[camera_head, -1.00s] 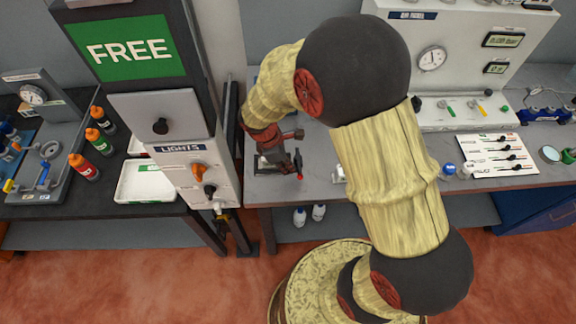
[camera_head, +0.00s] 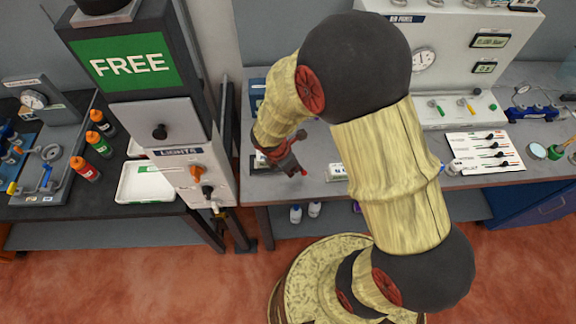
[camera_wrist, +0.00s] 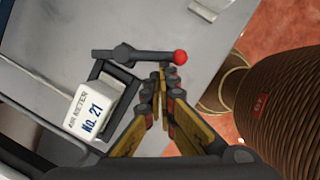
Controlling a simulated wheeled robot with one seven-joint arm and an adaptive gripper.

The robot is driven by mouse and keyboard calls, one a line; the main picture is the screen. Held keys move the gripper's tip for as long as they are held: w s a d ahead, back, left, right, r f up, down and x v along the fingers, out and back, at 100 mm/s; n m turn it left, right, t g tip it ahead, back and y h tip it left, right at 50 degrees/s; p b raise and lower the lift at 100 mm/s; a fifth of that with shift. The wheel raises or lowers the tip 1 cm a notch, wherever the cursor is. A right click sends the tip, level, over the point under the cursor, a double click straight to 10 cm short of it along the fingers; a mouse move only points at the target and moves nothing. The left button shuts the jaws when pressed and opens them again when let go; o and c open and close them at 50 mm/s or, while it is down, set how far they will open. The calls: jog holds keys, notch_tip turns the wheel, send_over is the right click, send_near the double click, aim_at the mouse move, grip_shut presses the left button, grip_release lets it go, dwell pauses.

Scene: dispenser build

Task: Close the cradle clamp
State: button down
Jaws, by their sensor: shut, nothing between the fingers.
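The cradle clamp is a dark frame (camera_wrist: 97,72) on the grey bench, with a dark lever arm (camera_wrist: 140,55) that ends in a red knob (camera_wrist: 180,57). A white block (camera_wrist: 92,112) marked "AIR METER No. 21" sits at the frame. In the wrist view the lever lies across above the block, its knob sticking out to the right. My gripper (camera_wrist: 161,70) is shut and empty, its fingertips beside the lever just short of the knob. I cannot tell whether they touch it. In the head view my gripper (camera_head: 297,170) hides most of the clamp.
A white labelled block (camera_head: 337,172) stands on the bench right of my gripper. The LIGHTS panel (camera_head: 190,172) with knobs rises to the left. A gauge panel (camera_head: 455,65) stands at the back right. The bench's front edge is close to the clamp.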

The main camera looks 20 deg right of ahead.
jog(key=d+n, duration=0.1)
jog(key=d+n+t+p, duration=0.1)
jog(key=n, duration=0.1)
jog(key=shift+s+n, duration=0.3)
jog(key=shift+s, duration=0.05)
jog(key=d+n, duration=0.1)
jog(key=d+n+y+p, duration=0.1)
jog(key=n, duration=0.1)
jog(key=shift+w+n+t, duration=0.15)
jog(key=shift+n+t, duration=0.15)
jog(key=shift+t, duration=0.1)
jog(key=shift+w+d+p, duration=0.25)
jog(key=shift+d, duration=0.25)
jog(key=shift+w+d+p, duration=0.2)
jog(key=shift+d, duration=0.4)
jog(key=shift+w, duration=0.1)
